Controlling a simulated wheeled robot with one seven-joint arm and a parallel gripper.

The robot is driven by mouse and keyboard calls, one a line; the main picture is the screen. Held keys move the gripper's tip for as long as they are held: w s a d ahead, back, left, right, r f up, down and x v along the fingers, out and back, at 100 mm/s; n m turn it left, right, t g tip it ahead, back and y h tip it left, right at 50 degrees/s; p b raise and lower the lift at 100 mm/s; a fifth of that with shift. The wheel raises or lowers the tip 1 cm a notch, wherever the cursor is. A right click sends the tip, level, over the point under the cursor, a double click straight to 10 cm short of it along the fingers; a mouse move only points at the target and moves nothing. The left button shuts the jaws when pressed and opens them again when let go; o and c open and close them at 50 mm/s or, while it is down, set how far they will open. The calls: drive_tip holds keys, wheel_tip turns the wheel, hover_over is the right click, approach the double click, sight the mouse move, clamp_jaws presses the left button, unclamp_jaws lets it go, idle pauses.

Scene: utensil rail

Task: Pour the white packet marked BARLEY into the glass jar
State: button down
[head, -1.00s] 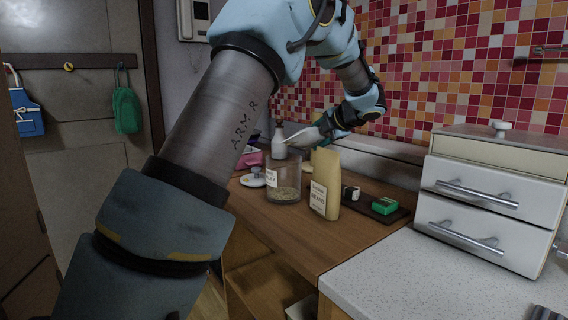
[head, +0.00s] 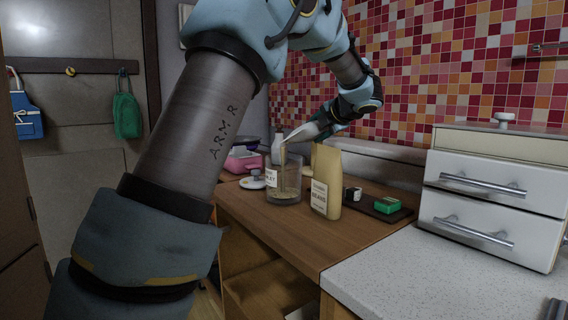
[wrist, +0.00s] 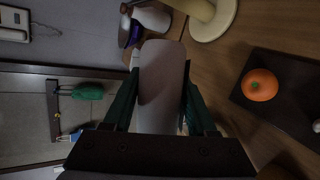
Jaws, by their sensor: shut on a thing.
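The white packet (head: 303,132) is tilted mouth-down to the left above the glass jar (head: 284,186). A thin pale stream falls from its mouth into the jar. The jar stands upright on the wooden counter, with a white label only partly readable and a low layer of grain at its bottom. My gripper (head: 328,119) is shut on the packet, up and to the right of the jar. In the wrist view the packet (wrist: 161,85) lies between the two dark green fingers (wrist: 160,108). Its BARLEY marking cannot be seen.
A tall tan bag (head: 327,182) with a white label stands close right of the jar. A white lid (head: 252,182), a pink object (head: 243,162) and a white bottle (head: 277,150) stand left and behind.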

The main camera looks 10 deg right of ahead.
drive_tip(key=shift+s+a+r+t+b, duration=0.1)
drive_tip(key=shift+r+t+b, duration=0.25)
drive_tip(key=shift+b, duration=0.6)
drive_tip(key=shift+s+a+r+n+b, duration=0.1)
drive_tip(key=shift+r+n+b, duration=0.15)
drive_tip(key=shift+n+b, duration=0.25)
drive_tip(key=shift+r+h+b, duration=0.2)
drive_tip(key=shift+h+b, duration=0.1)
drive_tip(key=shift+b, duration=0.2)
drive_tip(key=shift+s+a+r+n+t+h+b, duration=0.1)
drive_tip(key=shift+s+a+r+n+t+b, duration=0.2)
drive_tip(key=shift+b, duration=0.75)
drive_tip(key=shift+s+a+r+n+t+h+b, duration=0.1)
drive_tip(key=shift+r+n+t+b, duration=0.25)
drive_tip(key=shift+b, duration=0.7)
drive_tip(key=shift+s+a+r+n+t+h+b, duration=0.15)
drive_tip(key=shift+r+b, duration=0.35)
drive_tip(key=shift+b, duration=0.55)
